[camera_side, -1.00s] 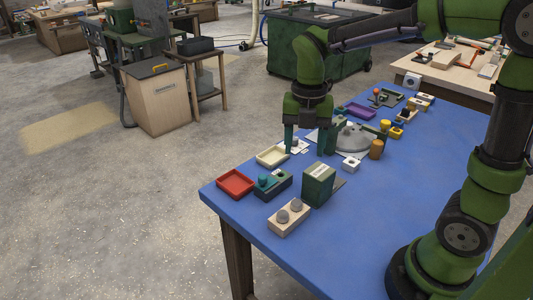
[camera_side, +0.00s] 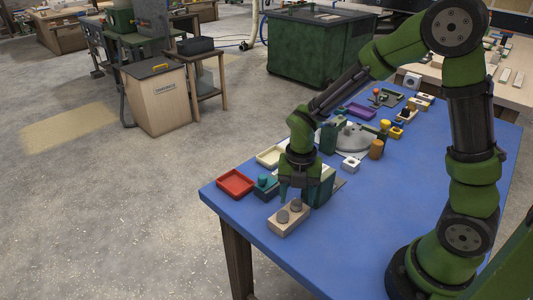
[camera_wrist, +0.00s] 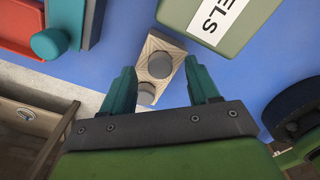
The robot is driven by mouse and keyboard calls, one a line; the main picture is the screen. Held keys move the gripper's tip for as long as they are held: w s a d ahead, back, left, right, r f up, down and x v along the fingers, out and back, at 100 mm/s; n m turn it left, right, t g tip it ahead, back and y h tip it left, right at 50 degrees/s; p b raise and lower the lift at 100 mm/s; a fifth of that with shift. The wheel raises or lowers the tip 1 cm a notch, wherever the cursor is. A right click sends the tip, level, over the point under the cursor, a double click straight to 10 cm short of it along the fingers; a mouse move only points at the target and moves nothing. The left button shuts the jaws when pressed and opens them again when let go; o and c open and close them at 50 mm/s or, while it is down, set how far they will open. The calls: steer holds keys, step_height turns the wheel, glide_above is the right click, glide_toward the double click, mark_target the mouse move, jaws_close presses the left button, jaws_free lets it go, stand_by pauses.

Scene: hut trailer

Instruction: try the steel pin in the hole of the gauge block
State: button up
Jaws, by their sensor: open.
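A pale wooden block (camera_side: 284,223) near the front left table corner carries two round grey pieces, a front one (camera_side: 282,215) and a rear one (camera_side: 296,204). They look like metal pin tops; I cannot tell which is the steel pin. My gripper (camera_side: 294,193) is open and empty, pointing down just above this block. In the wrist view, the wooden block (camera_wrist: 176,46) and both grey pieces (camera_wrist: 160,64) show between and beyond the spread fingers. A small whitish block with a dark hole (camera_side: 351,163), possibly the gauge block, stands farther right.
A red tray (camera_side: 235,183), a dark block with a teal knob (camera_side: 263,181) and a cream tray (camera_side: 270,156) lie left of my gripper. A green labelled box (camera_wrist: 222,20) stands close beside the wooden block. The table's right front is clear.

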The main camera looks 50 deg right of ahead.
mark_target(298, 201)
steer(key=shift+f, duration=0.7)
jaws_close()
steer(key=shift+r, duration=0.1)
step_height(298, 201, up, 8)
steer(key=shift+r, duration=0.15)
steer(key=w+d, duration=0.6)
steer(key=w, duration=0.5)
steer(key=shift+d+r, duration=0.2)
steer(key=shift+r, duration=0.25)
